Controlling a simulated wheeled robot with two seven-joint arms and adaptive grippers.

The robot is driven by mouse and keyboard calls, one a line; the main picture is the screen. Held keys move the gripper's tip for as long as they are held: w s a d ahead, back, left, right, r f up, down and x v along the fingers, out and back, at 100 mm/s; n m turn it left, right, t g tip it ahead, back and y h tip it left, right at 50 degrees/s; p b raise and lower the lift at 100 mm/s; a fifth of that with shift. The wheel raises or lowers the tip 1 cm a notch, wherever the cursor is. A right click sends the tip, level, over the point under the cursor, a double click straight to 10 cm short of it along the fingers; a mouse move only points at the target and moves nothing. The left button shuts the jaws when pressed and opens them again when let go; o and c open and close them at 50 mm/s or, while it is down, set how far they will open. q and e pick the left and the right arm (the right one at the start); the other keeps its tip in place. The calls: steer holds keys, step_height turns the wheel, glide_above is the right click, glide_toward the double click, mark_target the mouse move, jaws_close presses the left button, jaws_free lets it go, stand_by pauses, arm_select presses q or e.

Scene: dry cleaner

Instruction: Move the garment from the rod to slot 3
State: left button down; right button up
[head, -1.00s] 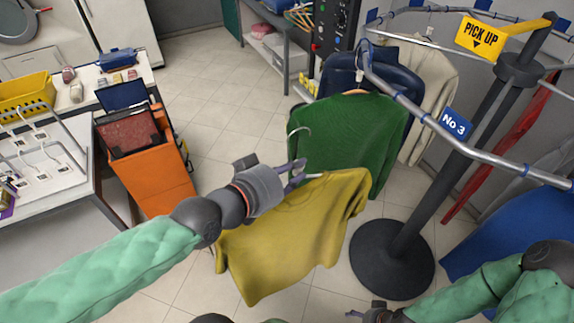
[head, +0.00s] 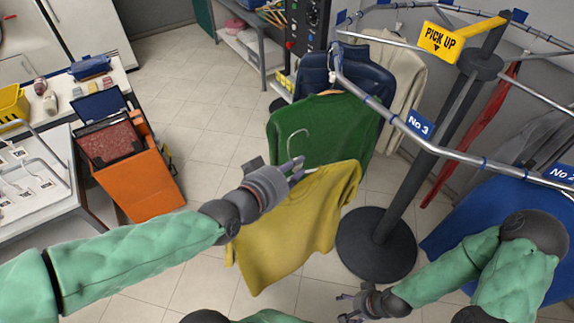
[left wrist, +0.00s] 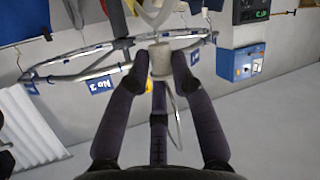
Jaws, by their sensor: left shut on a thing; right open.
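A yellow garment (head: 300,220) hangs on a hanger (head: 298,143) whose hook points up. My left gripper (head: 296,168) is shut on the hanger near its neck and holds the garment off the floor. In the left wrist view the fingers (left wrist: 160,75) close on a pale piece of the hanger. The blue sign "No 3" (head: 419,124) is on the round rail (head: 400,122), up and to the right of the garment; it also shows in the left wrist view (left wrist: 103,86). My right gripper (head: 350,305) is open and empty, low at the bottom.
A green garment (head: 325,130) hangs from the rail just behind the yellow one, with navy and cream garments beyond. The black stand (head: 376,243) carries the "PICK UP" sign (head: 440,42). A blue garment (head: 490,225) hangs at right. An orange bin (head: 140,180) stands left.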

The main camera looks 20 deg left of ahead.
arm_select(q)
steer(key=shift+w+d+p, duration=0.65)
steer(key=shift+w, duration=0.2)
steer(key=shift+w+d+p, duration=0.5)
steer(key=shift+w+d, duration=0.35)
steer(key=shift+w, duration=0.25)
steer(key=shift+w+d+p, duration=0.5)
steer(key=shift+w+d, duration=0.3)
steer(key=shift+w, duration=0.3)
steer(key=w+d+p, duration=0.2)
steer(key=w+d, duration=0.3)
steer(key=w, duration=0.3)
steer(key=shift+d, duration=0.4)
steer(key=shift+w+d, duration=0.15)
steer(key=shift+w+d+p, duration=0.45)
steer(key=shift+w+p, duration=0.05)
steer(key=shift+p, duration=0.05)
steer(key=shift+w+d+p, duration=0.15)
steer(key=shift+w+d, duration=0.7)
steer(key=shift+w, duration=0.35)
steer(key=shift+w+d+p, duration=0.15)
steer(key=shift+w+d, duration=0.7)
steer(key=shift+w, duration=0.3)
steer(key=shift+f, duration=0.1)
